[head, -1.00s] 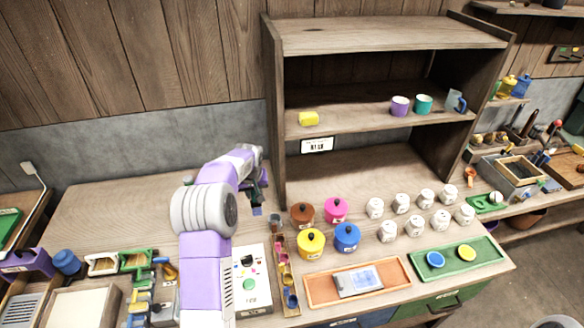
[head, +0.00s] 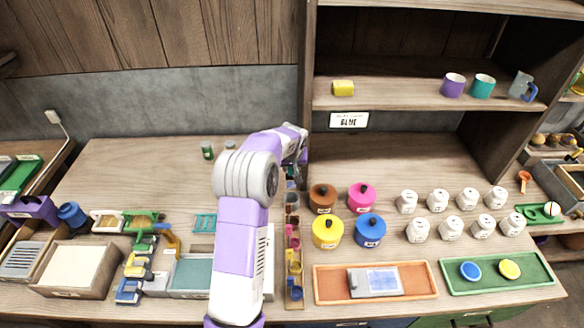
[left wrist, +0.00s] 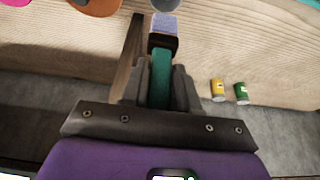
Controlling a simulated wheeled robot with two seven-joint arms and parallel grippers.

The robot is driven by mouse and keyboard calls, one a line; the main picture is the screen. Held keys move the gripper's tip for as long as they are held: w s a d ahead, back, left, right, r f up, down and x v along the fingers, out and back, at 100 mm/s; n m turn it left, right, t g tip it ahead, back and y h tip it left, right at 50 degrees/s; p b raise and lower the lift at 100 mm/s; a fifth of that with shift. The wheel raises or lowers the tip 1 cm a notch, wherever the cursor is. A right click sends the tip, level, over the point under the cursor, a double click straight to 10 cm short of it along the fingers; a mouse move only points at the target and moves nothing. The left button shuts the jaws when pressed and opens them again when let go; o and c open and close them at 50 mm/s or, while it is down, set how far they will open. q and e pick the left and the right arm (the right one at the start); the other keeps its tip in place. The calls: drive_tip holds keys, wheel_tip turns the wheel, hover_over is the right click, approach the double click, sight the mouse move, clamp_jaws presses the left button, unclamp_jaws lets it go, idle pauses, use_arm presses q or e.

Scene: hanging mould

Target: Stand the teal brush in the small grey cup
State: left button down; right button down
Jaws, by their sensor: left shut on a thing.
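My left gripper (left wrist: 160,88) is shut on the teal brush (left wrist: 160,75) by its handle in the left wrist view. The brush has a dark band and pale lavender-blue bristles pointing away from the gripper. The small grey cup (left wrist: 165,5) is cut off by the top edge, just beyond the bristles; I cannot tell whether they touch. In the head view, the left gripper (head: 292,172) is partly hidden by my arm, with the grey cup (head: 291,198) just below it. My right gripper is out of view.
Brown (head: 323,196) and pink (head: 361,196) lidded pots stand right of the cup. A strip of paint pots (head: 294,262) runs in front. The shelf's side panel (left wrist: 130,60) is close to the gripper. Green (head: 207,151) and yellow cans stand left.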

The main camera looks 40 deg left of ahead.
sight(292, 183)
use_arm(q)
wheel_tip(292, 183, down, 2)
drive_tip(key=shift+w+b, duration=0.1)
drive_tip(key=shift+b, duration=0.45)
drive_tip(key=shift+f+b, duration=1.05)
drive_tip(key=shift+f, duration=0.6)
drive_tip(key=shift+f+b, duration=1.65)
drive_tip(key=shift+f, duration=0.55)
drive_tip(key=c, duration=0.8)
unclamp_jaws()
drive_tip(key=shift+r, duration=0.1)
drive_tip(key=v, duration=0.7)
drive_tip(key=shift+r+p, duration=0.25)
drive_tip(key=shift+p, duration=0.15)
